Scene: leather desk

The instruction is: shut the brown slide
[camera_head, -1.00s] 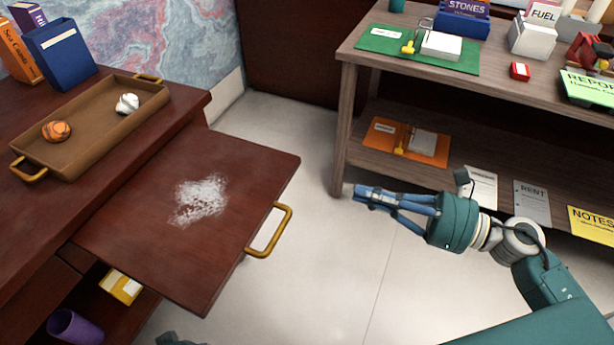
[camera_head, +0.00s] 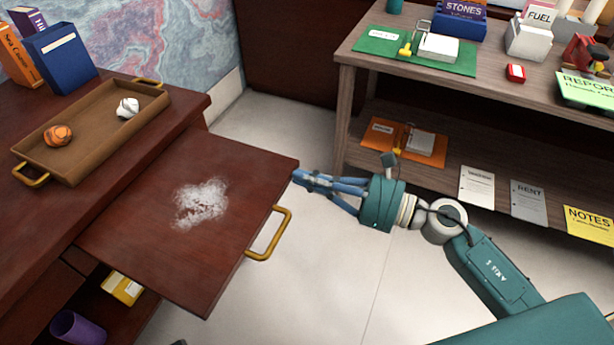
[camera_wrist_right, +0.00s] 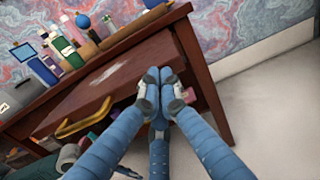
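The brown slide (camera_head: 150,220) is a dark red-brown board pulled well out from the desk on the left. It has a patch of white powder (camera_head: 202,202) on top and a brass handle (camera_head: 270,235) on its outer edge. The slide and its handle also show in the right wrist view (camera_wrist_right: 110,85). My right gripper (camera_head: 300,178) is at the slide's far outer corner, beyond the handle. Its fingertips are together with nothing seen between them. I cannot tell whether they touch the edge. My left gripper is not in view.
A brown tray (camera_head: 85,152) with an orange striped ball and a white object stands on the desk beside blue and orange boxes. An open shelf below holds a yellow box (camera_head: 122,287) and purple cup (camera_head: 78,327). A wooden shelf unit (camera_head: 350,100) stands right. Floor between is clear.

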